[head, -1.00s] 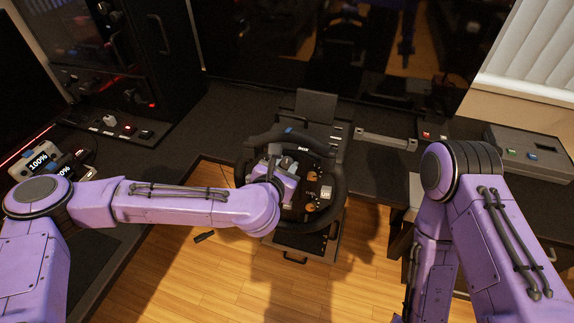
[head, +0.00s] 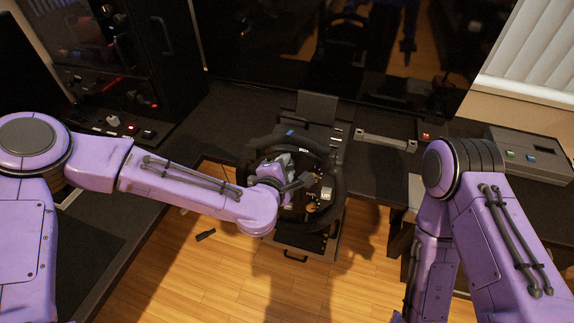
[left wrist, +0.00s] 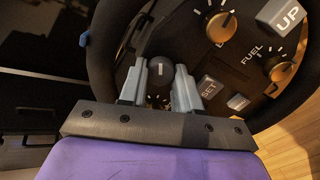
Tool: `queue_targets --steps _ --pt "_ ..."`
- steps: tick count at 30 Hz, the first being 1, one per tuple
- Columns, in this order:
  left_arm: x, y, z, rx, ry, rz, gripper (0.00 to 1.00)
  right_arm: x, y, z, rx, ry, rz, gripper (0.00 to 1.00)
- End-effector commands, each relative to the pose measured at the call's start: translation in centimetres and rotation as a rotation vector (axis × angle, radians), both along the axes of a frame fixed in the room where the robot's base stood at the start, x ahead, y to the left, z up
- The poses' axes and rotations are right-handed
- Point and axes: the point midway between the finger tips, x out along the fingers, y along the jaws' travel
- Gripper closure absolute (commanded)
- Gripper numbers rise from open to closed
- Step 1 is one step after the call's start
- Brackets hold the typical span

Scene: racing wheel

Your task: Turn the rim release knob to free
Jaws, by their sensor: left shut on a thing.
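The black steering wheel (head: 337,205) stands at the desk, with a panel of knobs and buttons on its hub. In the left wrist view a dark round knob (left wrist: 159,72) with a pale pointer line sits between the two grey fingers of my left gripper (left wrist: 160,84). The fingers are shut on its sides. In the head view my left gripper (head: 288,180) reaches over the left part of the hub and hides the knob. I cannot read a label at this knob. My right gripper is out of view, below the picture edge.
Near the held knob are a gold-pointer knob (left wrist: 221,27), a FUEL knob (left wrist: 281,69), a SET button (left wrist: 209,86) and an UP button (left wrist: 281,14). The wheel rim (left wrist: 101,45) is close left of the fingers. A grey box (head: 527,153) stands on the desk at right.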

Motion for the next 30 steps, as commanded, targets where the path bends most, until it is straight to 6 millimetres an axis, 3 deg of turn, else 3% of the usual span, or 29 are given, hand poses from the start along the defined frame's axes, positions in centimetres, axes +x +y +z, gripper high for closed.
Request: queue_targets --steps 15,30 --pt "-0.13 -0.07 -0.03 0.335 -0.104 -0.146 0.98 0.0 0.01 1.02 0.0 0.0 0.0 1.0" --pt "-0.18 -0.08 -0.16 0.422 -0.131 -0.184 0.98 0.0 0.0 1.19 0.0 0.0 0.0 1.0"
